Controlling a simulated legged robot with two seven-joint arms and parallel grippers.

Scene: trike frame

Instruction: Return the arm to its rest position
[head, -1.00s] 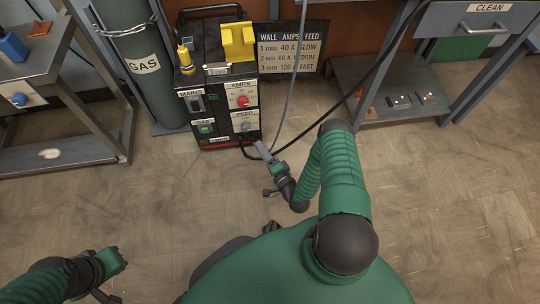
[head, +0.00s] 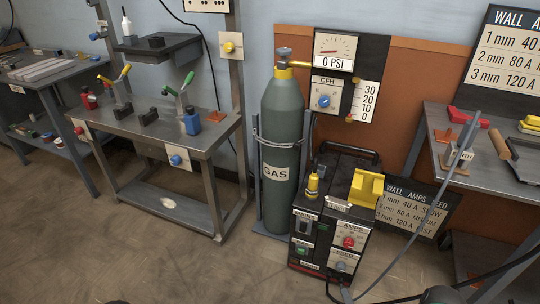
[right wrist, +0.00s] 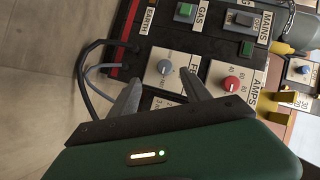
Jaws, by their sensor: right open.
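My right gripper (right wrist: 160,92) shows in the right wrist view with its two grey fingers spread and nothing between them. It points at the front panel of the welding machine, with the grey feed knob (right wrist: 165,67) just beyond the fingertips. I cannot tell whether a finger touches the panel. In the head view the welding machine (head: 325,235) stands on the floor at the lower middle. Only a dark bit of my arm shows at the bottom edge there; the right gripper's fingers are not visible. My left gripper is in neither current view.
A green gas cylinder (head: 282,130) stands left of the machine, below a pressure panel. A metal workbench (head: 205,140) with clamps is further left. Another bench (head: 435,140) is at right. Cables (right wrist: 90,75) enter the machine beside my gripper. Floor at the lower left is clear.

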